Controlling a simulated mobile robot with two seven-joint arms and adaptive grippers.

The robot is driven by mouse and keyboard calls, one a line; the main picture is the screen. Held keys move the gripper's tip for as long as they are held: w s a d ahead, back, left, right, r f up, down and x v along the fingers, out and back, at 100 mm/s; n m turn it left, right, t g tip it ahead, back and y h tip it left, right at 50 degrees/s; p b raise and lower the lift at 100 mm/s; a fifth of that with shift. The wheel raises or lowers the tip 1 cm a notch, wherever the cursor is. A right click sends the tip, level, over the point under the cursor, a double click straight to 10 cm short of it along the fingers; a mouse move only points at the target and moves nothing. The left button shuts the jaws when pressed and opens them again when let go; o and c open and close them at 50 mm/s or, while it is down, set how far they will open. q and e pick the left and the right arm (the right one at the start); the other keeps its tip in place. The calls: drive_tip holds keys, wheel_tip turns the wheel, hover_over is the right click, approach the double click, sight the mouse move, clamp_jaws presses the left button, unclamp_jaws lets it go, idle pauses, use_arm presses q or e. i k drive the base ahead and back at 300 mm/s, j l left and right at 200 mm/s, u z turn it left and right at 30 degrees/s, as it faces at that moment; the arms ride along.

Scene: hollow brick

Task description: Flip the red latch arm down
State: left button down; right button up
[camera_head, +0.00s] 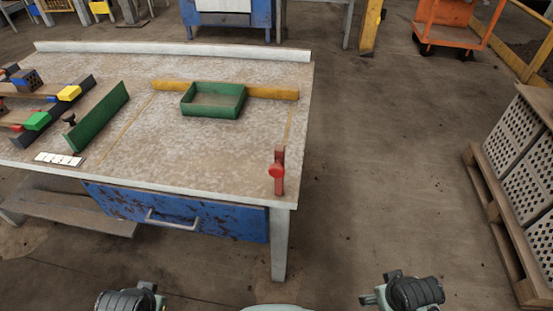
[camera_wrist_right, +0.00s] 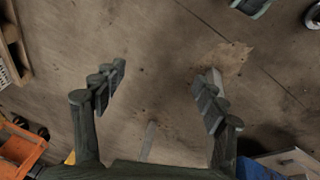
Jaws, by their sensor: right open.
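The red latch arm (camera_head: 280,157) is at the front right corner of the workbench (camera_head: 200,140) in the head view. It appears to point up, with a round red knob on its near side. My right gripper (camera_wrist_right: 160,80) is open and empty in the right wrist view, with bare floor beyond its fingers. In the head view, part of my right arm shows at the bottom right, well apart from the latch. Part of my left arm shows at the bottom left edge; its fingers cannot be made out.
A green tray (camera_head: 213,112) sits by a yellow strip on the bench. A green panel (camera_head: 98,118) and coloured blocks are at the left. A blue drawer (camera_head: 180,212) is below the top. Bricks on a pallet (camera_head: 498,225) stand right; the floor between is clear.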

sight(276, 171)
drive_tip(key=k+l+u, duration=0.25)
drive_tip(key=l, duration=0.15)
drive_tip(key=l+u, duration=0.25)
drive_tip(key=l, duration=0.2)
drive_tip(key=k+l+u, duration=0.25)
drive_tip(key=l, duration=0.1)
